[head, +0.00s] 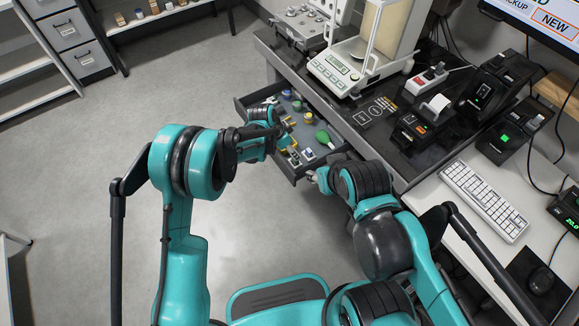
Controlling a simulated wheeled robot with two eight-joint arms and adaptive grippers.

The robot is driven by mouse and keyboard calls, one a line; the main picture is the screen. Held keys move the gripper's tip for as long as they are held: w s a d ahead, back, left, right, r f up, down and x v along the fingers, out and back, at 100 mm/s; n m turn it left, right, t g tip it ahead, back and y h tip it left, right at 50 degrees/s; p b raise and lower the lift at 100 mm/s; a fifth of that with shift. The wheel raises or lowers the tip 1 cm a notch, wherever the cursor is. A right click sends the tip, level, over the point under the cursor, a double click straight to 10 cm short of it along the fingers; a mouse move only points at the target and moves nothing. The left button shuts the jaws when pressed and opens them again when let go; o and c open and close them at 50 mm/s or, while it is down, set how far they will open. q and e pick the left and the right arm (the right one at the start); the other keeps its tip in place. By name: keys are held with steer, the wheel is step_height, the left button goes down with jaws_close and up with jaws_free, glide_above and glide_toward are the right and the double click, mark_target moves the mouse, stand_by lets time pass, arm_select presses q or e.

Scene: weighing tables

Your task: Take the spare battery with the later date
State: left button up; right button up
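An open grey drawer (323,158) under the weighing table holds several small items. Near its front are a small white-and-blue block (308,154) and small yellow-and-dark pieces (293,157). Any of these could be a spare battery, but they are too small to tell, and no date is readable. My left gripper (287,126) is over the drawer, its arm covering part of the contents. My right gripper (313,177) is just outside the drawer's front right corner, partly hidden by its own arm. I cannot tell whether either gripper is open.
A green bulb (323,138) and small capped jars (286,94) also lie in the drawer. A balance (336,70), a label printer (433,108) and a white keyboard (484,201) stand on the worktop above. The floor (70,190) at left is clear.

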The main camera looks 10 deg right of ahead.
mark_target(295, 161)
arm_select(q)
steer(key=b+x, duration=0.1)
steer(key=x, duration=0.2)
steer(key=shift+a, duration=0.1)
steer(key=b+x, duration=0.1)
steer(key=x, duration=0.1)
steer(key=a+b+x, duration=0.1)
steer(key=x, duration=0.2)
steer(key=shift+w+f+b, duration=0.15)
steer(key=shift+b, duration=0.2)
steer(key=shift+a, duration=0.1)
jaws_close()
